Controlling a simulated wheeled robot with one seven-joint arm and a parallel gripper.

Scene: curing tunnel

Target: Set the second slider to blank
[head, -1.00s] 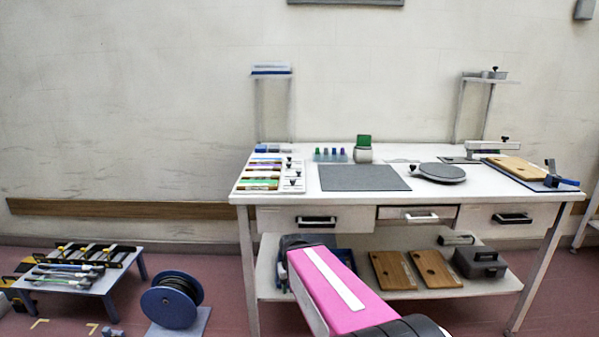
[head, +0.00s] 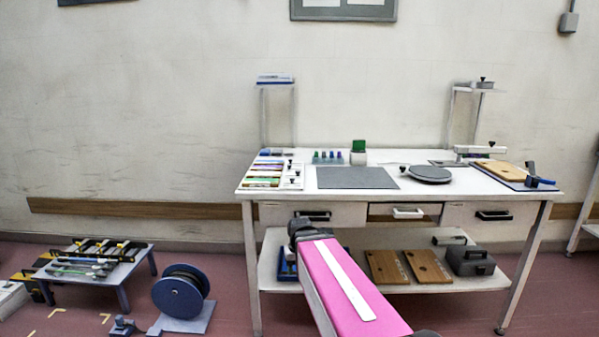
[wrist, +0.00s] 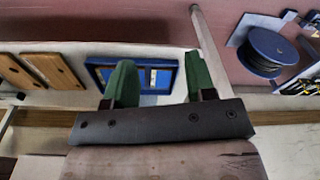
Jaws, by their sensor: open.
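The white slider panel (head: 299,176) lies on the left end of the workbench in the head view. It has rows of coloured strips and a few black knobs at its right side. The rows are too small to read, so I cannot tell which position the second slider is in. My gripper (wrist: 160,82) shows in the wrist view as two green fingers held wide apart with nothing between them. It is away from the panel, facing the bench's lower shelf area. In the head view my arm hides the fingers.
The workbench (head: 430,190) also bears a grey mat (head: 355,178), a round dark plate (head: 430,174) and a green-topped block (head: 358,153). A blue tray (wrist: 104,61) lies on the lower shelf. A blue cable reel (head: 181,294) and a low table (head: 122,263) stand at left.

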